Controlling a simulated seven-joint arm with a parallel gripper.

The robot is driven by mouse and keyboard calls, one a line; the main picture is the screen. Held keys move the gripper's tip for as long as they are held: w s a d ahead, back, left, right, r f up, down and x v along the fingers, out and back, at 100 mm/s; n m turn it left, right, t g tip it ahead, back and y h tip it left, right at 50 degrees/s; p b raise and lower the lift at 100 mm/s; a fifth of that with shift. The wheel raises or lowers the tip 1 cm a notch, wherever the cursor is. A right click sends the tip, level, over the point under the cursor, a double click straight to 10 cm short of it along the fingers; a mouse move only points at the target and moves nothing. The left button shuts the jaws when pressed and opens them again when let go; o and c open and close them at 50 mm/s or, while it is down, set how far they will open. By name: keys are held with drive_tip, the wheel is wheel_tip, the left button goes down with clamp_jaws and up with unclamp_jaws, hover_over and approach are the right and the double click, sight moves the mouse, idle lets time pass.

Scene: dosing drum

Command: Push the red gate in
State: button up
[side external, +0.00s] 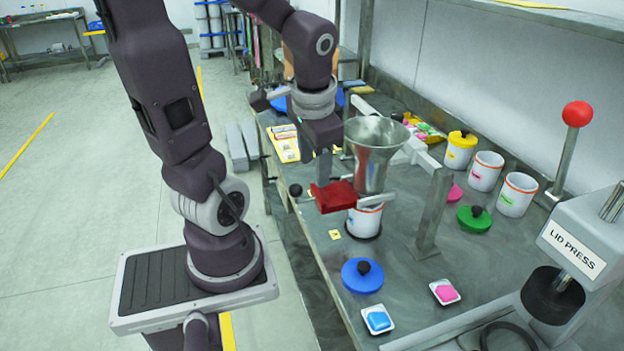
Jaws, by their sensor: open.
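The red gate (337,197) is a flat red block beneath the metal funnel (373,150), sticking out on the funnel's left side. A white canister with an orange rim (365,219) stands under the funnel on a dark round base. My gripper (322,174) hangs from the arm just above and at the left of the red gate, pointing down. Its fingers are open and close to the gate; whether they touch it cannot be told. The gate's inner end is hidden under the funnel.
A grey stand (433,212) holds the funnel. Blue (362,274) and green (474,218) lids lie on the bench, with two small trays in front. White canisters (486,171) stand at the back right. The lid press (590,240) fills the right side.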

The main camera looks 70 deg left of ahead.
sight(297, 185)
drive_tip(key=shift+g+h, duration=0.3)
drive_tip(key=shift+g, duration=0.5)
drive_tip(key=a+f, duration=0.1)
drive_tip(key=s+a+f, duration=0.1)
drive_tip(key=a+f, duration=0.2)
drive_tip(key=a, duration=0.1)
drive_tip(key=shift+s+a+f, duration=0.1)
drive_tip(key=shift+s+f, duration=0.05)
drive_tip(key=shift+s, duration=0.25)
drive_tip(key=f, duration=0.3)
drive_tip(key=a+f, duration=0.1)
drive_tip(key=f, duration=0.2)
drive_tip(key=shift+s+a+f, duration=0.1)
drive_tip(key=shift+f, duration=0.1)
drive_tip(key=c, duration=1.1)
